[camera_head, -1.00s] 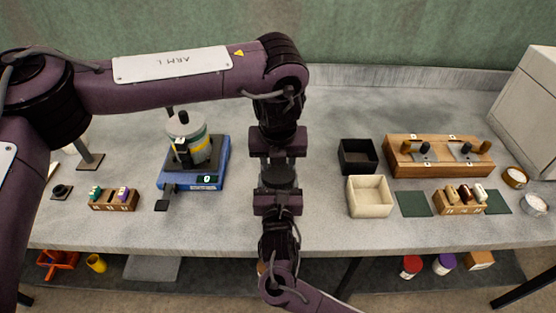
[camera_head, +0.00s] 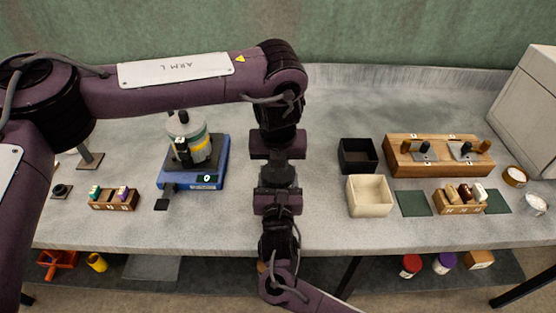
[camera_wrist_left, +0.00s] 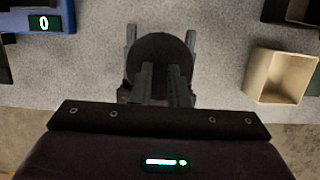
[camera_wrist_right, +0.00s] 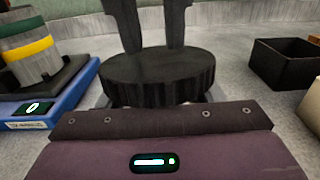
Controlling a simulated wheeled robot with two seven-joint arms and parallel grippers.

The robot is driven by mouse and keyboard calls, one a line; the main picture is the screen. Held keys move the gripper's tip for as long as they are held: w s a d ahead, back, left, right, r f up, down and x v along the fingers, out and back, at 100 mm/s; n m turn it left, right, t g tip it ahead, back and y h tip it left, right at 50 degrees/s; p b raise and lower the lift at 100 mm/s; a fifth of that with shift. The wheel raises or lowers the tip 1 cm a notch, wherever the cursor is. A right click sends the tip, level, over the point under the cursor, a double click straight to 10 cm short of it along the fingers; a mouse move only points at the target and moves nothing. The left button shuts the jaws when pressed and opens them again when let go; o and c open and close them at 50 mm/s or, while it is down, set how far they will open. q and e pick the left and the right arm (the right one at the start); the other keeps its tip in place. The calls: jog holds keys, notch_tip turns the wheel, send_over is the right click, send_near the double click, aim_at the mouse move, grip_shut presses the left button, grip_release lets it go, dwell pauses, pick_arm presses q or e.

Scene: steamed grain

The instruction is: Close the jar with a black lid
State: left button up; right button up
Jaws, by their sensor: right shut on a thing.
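A round black lid (camera_head: 279,177) with a ribbed rim (camera_wrist_right: 160,78) is held level above the bench, between my two grippers. My right gripper (camera_head: 278,195) comes from the front and is shut on the lid; its fingers flank the lid in the left wrist view. My left gripper (camera_head: 279,165) comes from the back. Its two fingers are apart over the lid, with a gap between them; contact is unclear. A grey jar (camera_head: 199,153) with yellow and green bands stands on the blue scale (camera_head: 207,182); its top is partly hidden by smaller parts.
An open black box (camera_head: 357,155) and a cream box (camera_head: 370,195) stand right of the grippers. A wooden block (camera_head: 440,155) lies beyond. A small rack (camera_head: 115,199) stands at left.

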aim_at(278, 176)
pick_arm(q)
jog(key=shift+f, duration=0.3)
jog(key=shift+r, duration=0.15)
jog(key=shift+v, duration=1.9)
pick_arm(e)
jog(key=o, duration=1.5)
jog(key=shift+s, duration=0.55)
pick_arm(q)
jog(key=shift+r, duration=0.2)
pick_arm(e)
jog(key=s, duration=0.5)
jog(key=shift+s+r, duration=0.15)
jog(key=shift+s, duration=0.15)
pick_arm(q)
jog(key=shift+p, duration=0.3)
pick_arm(e)
jog(key=shift+s, duration=0.6)
